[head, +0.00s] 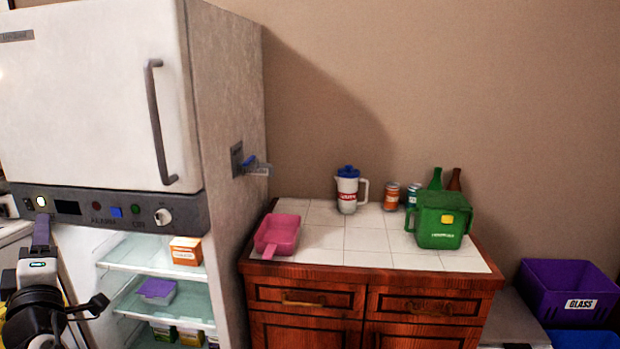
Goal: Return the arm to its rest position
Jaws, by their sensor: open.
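My arm's dark end with my gripper (84,308) is at the lower left edge of the head view, in front of the refrigerator (225,110). The gripper is open, with nothing seen between its fingers. Part of the arm is cut off by the picture edge. The refrigerator's lower compartment is open, and its glass shelves (190,310) show to the right of the gripper. The upper door (90,100) is shut.
An orange-white box (186,251) and a purple-lidded container (157,291) sit on the shelves. The tiled cabinet (365,258) at right holds a pink scoop-like pan (278,234), a white pitcher (348,192), cans, bottles and a green container (438,228). A purple GLASS bin (565,285) stands far right.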

